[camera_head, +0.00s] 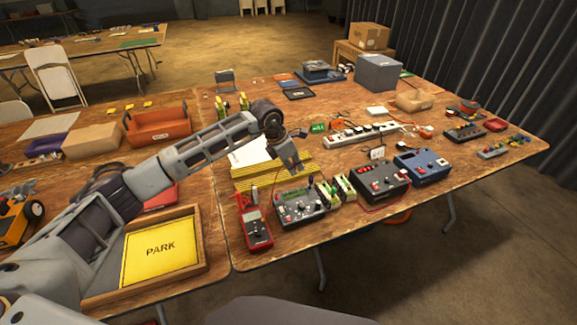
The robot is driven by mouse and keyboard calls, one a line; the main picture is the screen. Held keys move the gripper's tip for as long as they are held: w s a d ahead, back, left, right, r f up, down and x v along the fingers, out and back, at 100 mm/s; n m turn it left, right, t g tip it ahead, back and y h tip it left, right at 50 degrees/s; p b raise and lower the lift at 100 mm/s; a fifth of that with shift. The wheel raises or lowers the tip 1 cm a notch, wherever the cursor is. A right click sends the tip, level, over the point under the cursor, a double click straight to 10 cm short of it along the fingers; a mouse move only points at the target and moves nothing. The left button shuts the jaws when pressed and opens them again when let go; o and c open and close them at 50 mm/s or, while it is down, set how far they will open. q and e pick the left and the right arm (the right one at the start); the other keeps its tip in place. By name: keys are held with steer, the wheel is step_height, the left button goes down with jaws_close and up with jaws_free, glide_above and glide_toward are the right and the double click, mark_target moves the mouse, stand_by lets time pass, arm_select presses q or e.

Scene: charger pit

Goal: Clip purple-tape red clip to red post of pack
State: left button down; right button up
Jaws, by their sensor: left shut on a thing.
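My left gripper (291,167) reaches in from the left and points down above the back edge of a grey meter box (299,207). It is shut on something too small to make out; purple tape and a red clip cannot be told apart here. To its right stand green-and-white blocks (343,186), then a black box (382,183) with red parts on top and a blue box (423,165). Which of these is the pack, and where its red post is, I cannot tell for sure. A thin red lead loops by the black box. My right gripper is not in view.
A red multimeter (255,229) lies left of the meter box. Yellow striped strips (262,181) lie under the gripper. A power strip (362,134) and cables lie behind. A wooden tray (205,248) with a yellow PARK pad is at front left. An orange bin (157,127) stands farther back.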

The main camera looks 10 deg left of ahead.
arm_select(q)
steer(key=shift+w+d+f+n+t+y+b, duration=0.2)
steer(key=shift+w+d+f+n+b, duration=0.9)
steer(key=shift+d, duration=2.3)
steer(key=shift+w+d+f+n+t+y+b, duration=0.15)
steer(key=shift+w+d+b, duration=0.3)
steer(key=shift+w+d, duration=2.25)
steer(key=shift+w+d+f+n+t+y+b, duration=0.2)
steer(key=shift+w+d+f+n+b, duration=0.45)
steer(key=shift+d, duration=3.5)
steer(key=shift+r, duration=0.1)
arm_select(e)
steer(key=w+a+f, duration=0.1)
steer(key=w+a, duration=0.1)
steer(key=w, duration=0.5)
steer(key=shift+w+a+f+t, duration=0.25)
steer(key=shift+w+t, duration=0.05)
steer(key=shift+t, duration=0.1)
